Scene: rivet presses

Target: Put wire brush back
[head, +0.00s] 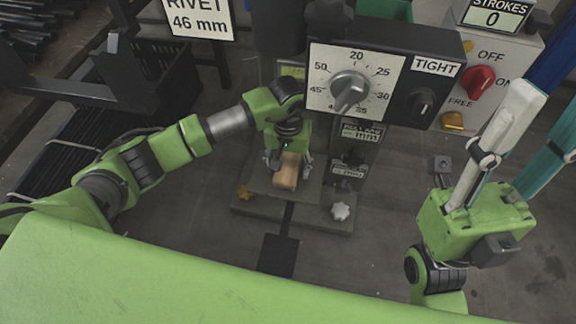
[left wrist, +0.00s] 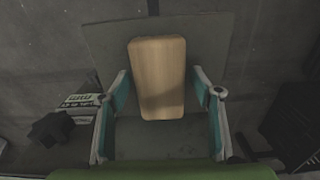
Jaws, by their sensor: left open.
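The wire brush shows as a pale wooden block (head: 286,171) on the grey base plate of the press; its bristles are hidden. My left gripper (head: 289,163) is over the block from above, with a finger on each side. In the left wrist view the block (left wrist: 157,78) lies between the open fingers (left wrist: 162,92), with a clear gap on both sides. My right gripper (head: 538,108) is raised at the right, its long fingers apart, with nothing seen between them.
A control box with a red switch (head: 475,82) is at the right. Black racks (head: 150,85) stand at the left. A pedal (head: 278,256) lies in front on the floor.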

